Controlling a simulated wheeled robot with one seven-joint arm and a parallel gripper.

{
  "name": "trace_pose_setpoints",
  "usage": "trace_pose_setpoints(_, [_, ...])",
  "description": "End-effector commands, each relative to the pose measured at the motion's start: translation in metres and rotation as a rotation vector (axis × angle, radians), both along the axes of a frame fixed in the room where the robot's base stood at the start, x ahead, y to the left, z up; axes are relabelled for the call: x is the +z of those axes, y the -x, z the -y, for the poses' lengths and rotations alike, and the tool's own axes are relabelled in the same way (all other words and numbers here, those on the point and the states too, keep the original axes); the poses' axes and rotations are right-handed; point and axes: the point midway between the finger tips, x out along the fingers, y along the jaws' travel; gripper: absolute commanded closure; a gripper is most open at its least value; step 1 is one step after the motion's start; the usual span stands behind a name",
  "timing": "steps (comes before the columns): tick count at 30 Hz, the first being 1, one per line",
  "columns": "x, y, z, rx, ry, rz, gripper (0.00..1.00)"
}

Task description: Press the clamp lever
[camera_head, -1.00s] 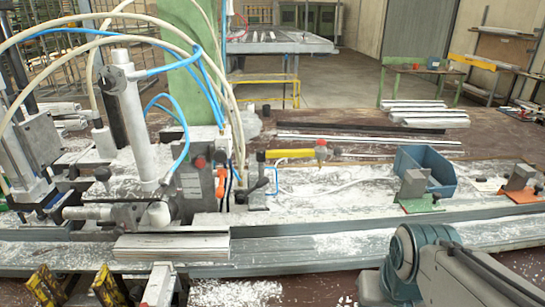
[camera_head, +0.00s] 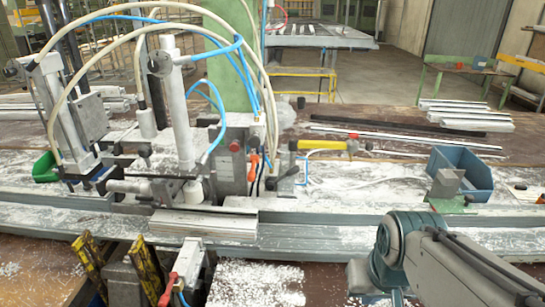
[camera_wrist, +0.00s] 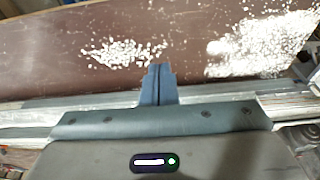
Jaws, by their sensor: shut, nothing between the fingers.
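My gripper (camera_wrist: 157,85) shows in the wrist view with its dark fingers together and nothing between them. It points over a brown surface with white chips and is apart from any lever. In the head view only my arm shows at the lower right; the fingers are hidden. The clamp bench machine (camera_head: 232,165) stands left of my arm. An orange-red lever (camera_head: 253,166) stands upright on its front. Another red handle (camera_head: 169,288) sits at the lower front edge, beside a grey block. I cannot tell which of the two is the clamp lever.
A long grey profile rail (camera_head: 320,235) runs across the bench. Yellow-black brackets (camera_head: 90,265) stand at the lower left. A blue bin (camera_head: 462,170) and a small metal block (camera_head: 446,185) sit at the right. Blue and cream hoses arch over the machine.

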Motion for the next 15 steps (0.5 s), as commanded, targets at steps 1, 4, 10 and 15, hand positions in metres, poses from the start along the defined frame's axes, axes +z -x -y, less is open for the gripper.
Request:
trace_pose_setpoints(1, [0.000,0.000,0.000,0.000,0.000,0.000,1.00])
trace_pose_setpoints(4, [0.000,0.000,0.000,0.000,0.000,0.000,1.00])
trace_pose_setpoints(10, [0.001,-0.001,0.000,0.001,0.000,0.000,1.00])
trace_pose_setpoints(15, [0.022,-0.028,-0.004,0.027,0.002,0.004,1.00])
